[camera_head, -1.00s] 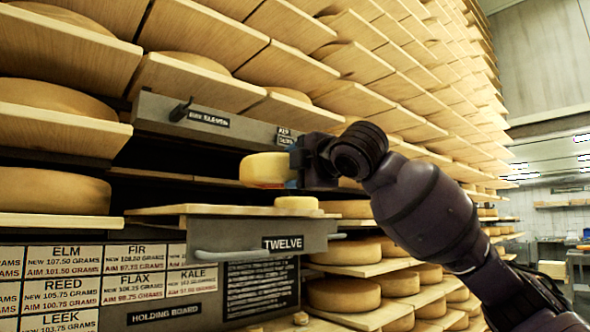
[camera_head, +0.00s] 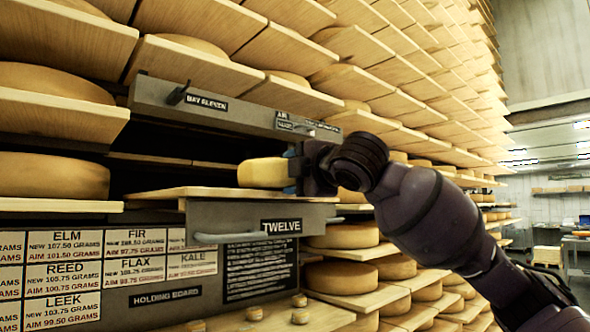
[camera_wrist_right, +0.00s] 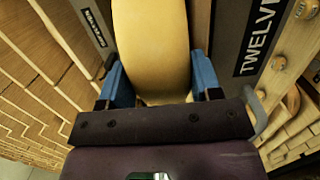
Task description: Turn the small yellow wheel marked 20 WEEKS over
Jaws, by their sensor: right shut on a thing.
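A yellow cheese wheel (camera_head: 262,172) is at the right end of the pale wooden board (camera_head: 170,193) above the drawer front marked TWELVE (camera_head: 281,226). My right gripper (camera_head: 292,172) comes in from the right and is shut on this wheel. In the right wrist view the wheel (camera_wrist_right: 150,45) fills the space between the two blue fingers (camera_wrist_right: 158,70). Its lower edge is very near the board, and I cannot tell whether it touches. No 20 WEEKS marking is legible on the faces I see. My left gripper is not in view.
A grey bar marked BAY ELEVEN (camera_head: 206,103) is just above and behind the wheel. Shelves of large wheels (camera_head: 343,236) surround the bay. Several small round pieces (camera_head: 299,300) lie on a low board. A sign panel (camera_head: 66,280) stands below left.

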